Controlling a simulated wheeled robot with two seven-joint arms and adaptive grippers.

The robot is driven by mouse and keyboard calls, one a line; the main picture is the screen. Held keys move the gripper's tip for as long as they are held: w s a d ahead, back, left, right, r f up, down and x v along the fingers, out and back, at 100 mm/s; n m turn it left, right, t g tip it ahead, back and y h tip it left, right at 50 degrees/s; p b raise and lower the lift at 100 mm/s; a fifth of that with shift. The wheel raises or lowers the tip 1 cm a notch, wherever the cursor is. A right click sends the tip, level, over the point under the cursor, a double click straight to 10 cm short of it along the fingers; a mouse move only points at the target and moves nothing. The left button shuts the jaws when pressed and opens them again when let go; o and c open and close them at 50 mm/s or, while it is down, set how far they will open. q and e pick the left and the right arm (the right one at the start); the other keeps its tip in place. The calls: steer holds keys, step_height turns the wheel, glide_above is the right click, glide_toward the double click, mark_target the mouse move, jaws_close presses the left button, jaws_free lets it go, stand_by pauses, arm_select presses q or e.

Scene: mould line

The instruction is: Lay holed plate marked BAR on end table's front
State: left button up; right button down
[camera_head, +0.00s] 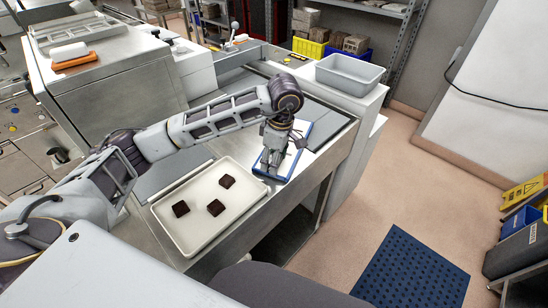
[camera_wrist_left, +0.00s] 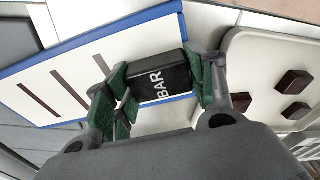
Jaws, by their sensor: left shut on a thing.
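A white plate with a blue edge (camera_head: 283,171) is under my left gripper (camera_head: 270,162) at the front side of the metal table, beyond the tray. In the left wrist view the plate (camera_wrist_left: 105,48) shows three long dark slots and a black block marked BAR (camera_wrist_left: 158,78) at its near end. My left gripper (camera_wrist_left: 155,88) is shut on this block, one green-padded finger on each side. I cannot tell whether the plate rests on the surface or hangs just above it. My right gripper is not in view.
A cream tray (camera_head: 172,226) with three dark brown pieces lies on the metal table (camera_head: 140,217), near the plate. A grey bin (camera_head: 349,75) stands on a white cabinet behind. A blue holed mat (camera_head: 411,270) is on the floor at right.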

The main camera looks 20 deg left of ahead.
arm_select(q)
steer(key=o, duration=1.2)
steer(key=shift+r, duration=0.1)
steer(key=shift+d+r, duration=0.25)
steer(key=shift+r, duration=1.7)
steer(key=shift+d+r, duration=0.2)
steer(key=shift+r, duration=1.75)
steer(key=shift+d+r, duration=0.25)
steer(key=shift+r, duration=1.7)
steer(key=shift+o, duration=0.5)
